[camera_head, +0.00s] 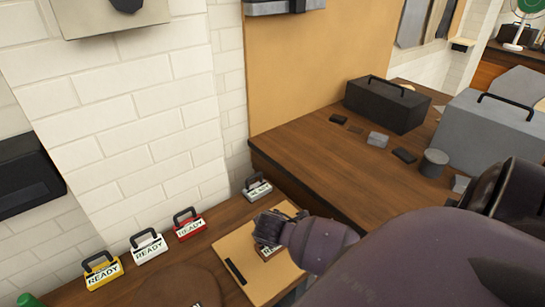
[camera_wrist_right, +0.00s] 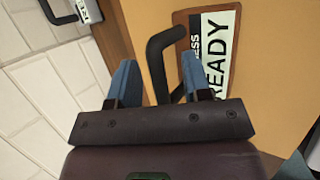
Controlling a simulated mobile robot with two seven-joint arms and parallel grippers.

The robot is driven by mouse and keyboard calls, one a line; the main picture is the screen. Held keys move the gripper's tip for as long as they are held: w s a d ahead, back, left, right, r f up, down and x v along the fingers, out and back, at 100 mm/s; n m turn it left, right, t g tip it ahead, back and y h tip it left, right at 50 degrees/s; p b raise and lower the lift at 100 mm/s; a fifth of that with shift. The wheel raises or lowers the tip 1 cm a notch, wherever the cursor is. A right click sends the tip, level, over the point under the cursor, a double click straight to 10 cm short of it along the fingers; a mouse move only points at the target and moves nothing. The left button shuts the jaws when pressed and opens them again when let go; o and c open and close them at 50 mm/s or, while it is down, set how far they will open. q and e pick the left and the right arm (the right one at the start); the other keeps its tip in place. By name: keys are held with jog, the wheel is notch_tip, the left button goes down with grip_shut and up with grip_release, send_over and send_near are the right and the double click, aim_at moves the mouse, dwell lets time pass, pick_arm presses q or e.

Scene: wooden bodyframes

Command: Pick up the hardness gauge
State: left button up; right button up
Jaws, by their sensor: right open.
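A brown block with a white label (camera_head: 268,252) sits on the light wooden board, partly hidden under my right gripper. In the right wrist view its label (camera_wrist_right: 213,45) ends in "ESS" above "READY", which fits the hardness gauge; the start of the word is hidden. Its dark bent handle (camera_wrist_right: 155,50) shows between the two blue fingers of my right gripper (camera_wrist_right: 157,78). The fingers are apart, one on each side of the handle; I cannot tell whether either touches it. My left gripper is not in view.
Yellow (camera_head: 103,270), white (camera_head: 148,247), red (camera_head: 188,224) and grey (camera_head: 257,188) handled blocks stand along the wall. The light board (camera_head: 232,250) lies beside a round brown disc (camera_head: 178,287). A dark toolbox (camera_head: 387,104) and a grey box (camera_head: 490,125) stand on the farther bench.

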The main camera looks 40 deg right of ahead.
grip_shut()
dwell(0.4)
